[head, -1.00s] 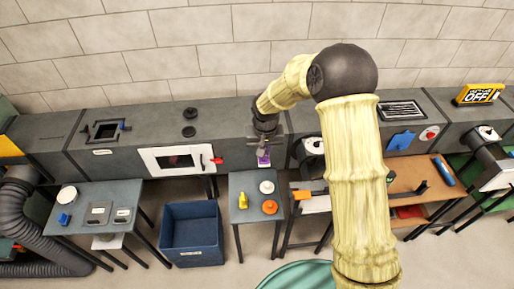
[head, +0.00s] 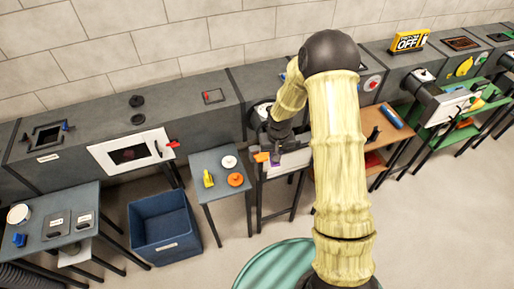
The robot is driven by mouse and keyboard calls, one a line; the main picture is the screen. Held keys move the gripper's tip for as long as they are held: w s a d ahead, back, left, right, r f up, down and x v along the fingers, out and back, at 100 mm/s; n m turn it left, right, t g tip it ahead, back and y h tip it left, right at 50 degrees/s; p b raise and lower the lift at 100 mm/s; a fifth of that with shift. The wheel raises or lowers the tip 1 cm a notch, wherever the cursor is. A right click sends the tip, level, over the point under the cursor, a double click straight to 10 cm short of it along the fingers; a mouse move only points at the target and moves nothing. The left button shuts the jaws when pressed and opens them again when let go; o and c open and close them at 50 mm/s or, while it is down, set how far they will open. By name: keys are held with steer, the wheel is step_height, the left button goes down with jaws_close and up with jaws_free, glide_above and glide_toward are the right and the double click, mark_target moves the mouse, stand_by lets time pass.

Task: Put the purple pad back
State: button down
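The purple pad (head: 275,161) is a small purple patch at the tip of my gripper (head: 276,157). My gripper appears shut on it, though the fingers are small and partly hidden. It is over the narrow dark stand (head: 278,172) just right of the small grey table, close to an orange piece (head: 261,157) on that stand. I cannot tell whether the pad touches the stand.
The grey table (head: 211,168) holds a yellow bottle (head: 208,179), a white disc (head: 229,162) and an orange disc (head: 235,180). A blue bin (head: 163,232) stands on the floor to its left. A brown-topped bench (head: 380,135) is to the right. The duct (head: 190,115) runs behind.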

steer(key=d+f+b, duration=0.3)
steer(key=f+b, duration=0.3)
steer(key=f, duration=0.3)
steer(key=shift+s, duration=0.4)
steer(key=shift+d, duration=0.1)
steer(key=shift+f, duration=0.1)
